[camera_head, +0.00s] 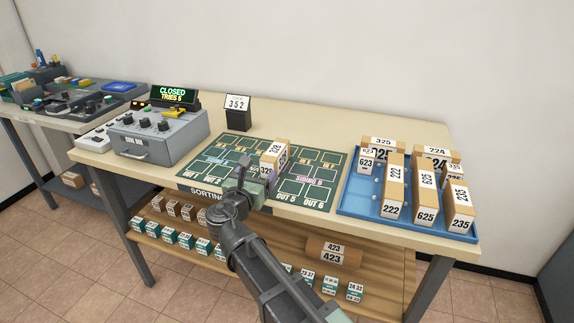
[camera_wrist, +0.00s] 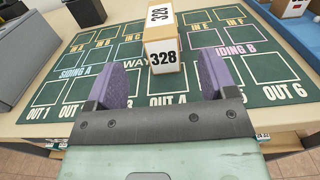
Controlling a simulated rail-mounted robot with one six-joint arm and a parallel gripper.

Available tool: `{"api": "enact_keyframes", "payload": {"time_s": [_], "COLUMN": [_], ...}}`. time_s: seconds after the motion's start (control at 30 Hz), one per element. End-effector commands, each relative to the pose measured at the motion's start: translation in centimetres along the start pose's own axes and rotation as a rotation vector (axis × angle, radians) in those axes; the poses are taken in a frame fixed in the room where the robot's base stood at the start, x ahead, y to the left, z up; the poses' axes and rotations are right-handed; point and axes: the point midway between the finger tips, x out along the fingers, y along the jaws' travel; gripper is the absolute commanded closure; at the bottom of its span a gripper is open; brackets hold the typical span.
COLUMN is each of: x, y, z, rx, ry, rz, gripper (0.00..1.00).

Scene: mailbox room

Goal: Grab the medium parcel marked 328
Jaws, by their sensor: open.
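The parcel marked 328 (camera_wrist: 162,56) is a cardboard-brown box with white number labels. In the head view the parcel (camera_head: 274,156) is partly hidden behind my gripper (camera_head: 256,188). In the wrist view my gripper (camera_wrist: 157,82) is open, with one purple finger pad on each side. The parcel's near face lies ahead of and between the pads, and I see no contact.
A blue tray (camera_head: 352,208) at the right holds several numbered parcels. A grey control box (camera_head: 160,135) with a CLOSED display (camera_head: 173,94) stands at the left. A black sign reading 352 (camera_head: 237,112) stands behind the mat. Lower shelf holds small boxes and parcel 423 (camera_head: 333,252).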

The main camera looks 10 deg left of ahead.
Motion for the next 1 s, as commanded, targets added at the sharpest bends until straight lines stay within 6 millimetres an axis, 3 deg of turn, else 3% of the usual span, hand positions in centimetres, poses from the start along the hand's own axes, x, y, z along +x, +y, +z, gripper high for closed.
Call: {"api": "enact_keyframes", "payload": {"time_s": [0.2,0.47,0.7,0.9,1.0], "x": [4.3,5.9,10.2,10.3,10.3], "y": [0.0,-0.1,0.0,-0.1,-0.1], "z": [0.0,-0.1,-0.1,-0.1,-0.1], "rx": [0.003,0.004,0.004,0.004,0.004], "ry": [0.001,0.002,0.002,0.002,0.002], "rz": [-0.005,-0.005,-0.005,-0.004,-0.004], "gripper": [0.22,0.22,0.22,0.22,0.35]}}
